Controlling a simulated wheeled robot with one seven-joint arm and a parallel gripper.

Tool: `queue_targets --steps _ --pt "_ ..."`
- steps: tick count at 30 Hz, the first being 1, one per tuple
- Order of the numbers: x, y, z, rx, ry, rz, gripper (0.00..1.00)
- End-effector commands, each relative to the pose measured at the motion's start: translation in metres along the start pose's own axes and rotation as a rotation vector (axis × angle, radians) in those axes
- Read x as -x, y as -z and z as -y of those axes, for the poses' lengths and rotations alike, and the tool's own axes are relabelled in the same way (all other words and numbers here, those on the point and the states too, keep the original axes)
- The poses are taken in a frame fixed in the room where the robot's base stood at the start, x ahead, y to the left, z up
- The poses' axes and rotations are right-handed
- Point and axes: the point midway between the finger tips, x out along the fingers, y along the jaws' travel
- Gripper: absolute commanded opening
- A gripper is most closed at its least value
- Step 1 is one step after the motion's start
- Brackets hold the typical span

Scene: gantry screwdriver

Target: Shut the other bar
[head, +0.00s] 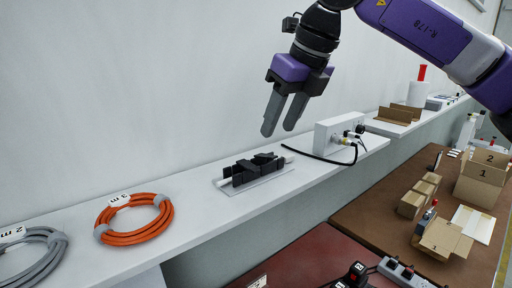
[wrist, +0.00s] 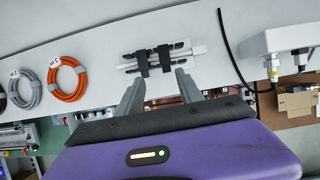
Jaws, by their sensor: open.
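A small black fixture (head: 252,170) sits on a pale plate (head: 268,183) on the white shelf. In the wrist view two black crossbars, the left one (wrist: 141,63) and the right one (wrist: 165,57), lie side by side across dark strips and a white rod-like part (wrist: 197,50). I cannot tell for sure whether each bar is fully shut or slightly raised. My gripper (head: 279,128) is open and empty, above the fixture with its fingers pointing down. In the wrist view its fingertips (wrist: 160,78) are at the near side of the fixture, apart from it.
An orange cable coil (head: 133,219) and a grey coil (head: 34,256) lie to the left on the shelf. A white socket box (head: 338,132) with a black cable stands to the right. The wall is close behind. Cardboard boxes (head: 482,178) stand on the lower bench.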

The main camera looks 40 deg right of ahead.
Motion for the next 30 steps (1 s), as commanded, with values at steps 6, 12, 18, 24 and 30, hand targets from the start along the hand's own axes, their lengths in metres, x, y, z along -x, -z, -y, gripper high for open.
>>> queue_targets --steps 6,12,18,24,30 --pt "-0.011 0.01 0.013 -0.023 0.034 -0.033 0.44" --pt "-0.041 0.01 0.013 -0.022 0.031 -0.031 0.44" --pt "-0.066 0.011 0.014 -0.02 0.032 -0.029 0.44" --pt "-0.076 0.011 0.014 -0.019 0.031 -0.027 0.44" --pt "-0.076 0.011 0.014 -0.019 0.032 -0.027 0.44"
